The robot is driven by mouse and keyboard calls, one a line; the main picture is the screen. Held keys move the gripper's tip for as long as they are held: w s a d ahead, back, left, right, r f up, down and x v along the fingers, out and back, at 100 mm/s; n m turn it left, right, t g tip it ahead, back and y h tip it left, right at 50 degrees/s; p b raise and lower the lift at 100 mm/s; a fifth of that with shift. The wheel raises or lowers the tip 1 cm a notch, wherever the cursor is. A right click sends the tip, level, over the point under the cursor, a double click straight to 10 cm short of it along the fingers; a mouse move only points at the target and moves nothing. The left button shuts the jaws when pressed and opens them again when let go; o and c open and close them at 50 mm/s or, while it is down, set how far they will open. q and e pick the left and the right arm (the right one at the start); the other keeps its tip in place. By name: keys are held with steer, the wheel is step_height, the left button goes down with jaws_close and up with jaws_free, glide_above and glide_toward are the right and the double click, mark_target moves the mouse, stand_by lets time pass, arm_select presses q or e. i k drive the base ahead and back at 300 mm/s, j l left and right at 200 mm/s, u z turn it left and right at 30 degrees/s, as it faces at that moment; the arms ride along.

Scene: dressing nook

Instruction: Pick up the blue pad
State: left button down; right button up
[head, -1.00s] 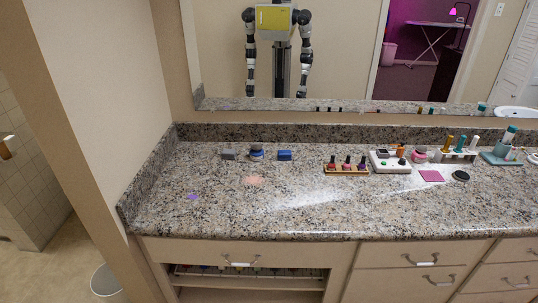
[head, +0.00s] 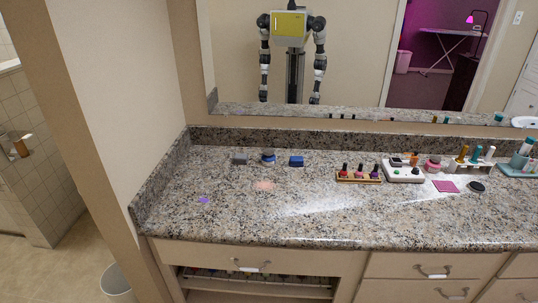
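The blue pad (head: 296,161) is a small dark-blue block lying on the speckled granite counter (head: 240,220), near the backsplash and left of the nail polish rack. A small round jar (head: 268,157) with blue on it stands just left of the pad, apart from it. A grey block (head: 240,158) lies further left. Neither of my grippers shows directly. My reflection in the mirror shows both arms hanging down, with the hands too small and low to read.
A wooden rack with nail polish bottles (head: 359,174), a white device (head: 403,173) and a magenta square (head: 445,186) are on the right. A purple patch (head: 203,200) and a pink patch (head: 264,185) mark the counter. The front middle is clear. A bin (head: 117,284) stands lower left.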

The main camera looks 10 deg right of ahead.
mark_target(294, 160)
steer(key=i+l+u, duration=0.25)
steer(key=i+l, duration=0.4)
steer(key=i, duration=0.15)
